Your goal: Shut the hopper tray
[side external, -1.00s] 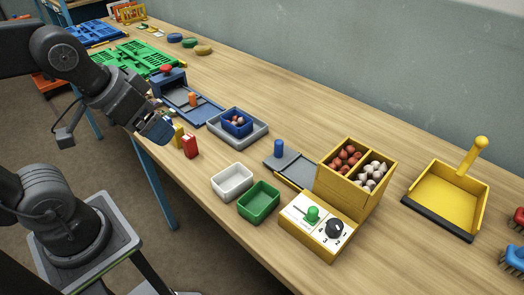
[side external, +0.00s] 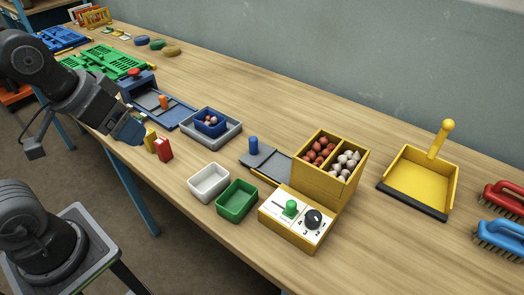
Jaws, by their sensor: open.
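The yellow hopper (side external: 318,187) is a box with two compartments, one holding reddish-brown balls and the other whitish, garlic-like pieces. A grey tray (side external: 262,160) with an upright blue knob (side external: 253,145) sticks out from the hopper's left side, so it is pulled out. My gripper (side external: 131,132) hangs at the left, near the table's front edge, open and well away from the tray. Its fingertips are small and partly blurred together in this view. It is close to a yellow block and a red block, and I see nothing held in it.
A white bin (side external: 209,182), a green bin (side external: 237,200) and a control box (side external: 296,220) with a green lever and dark dial stand in front. A grey tray (side external: 230,139) holds a blue bin. A yellow dustpan (side external: 420,180) and brushes lie right.

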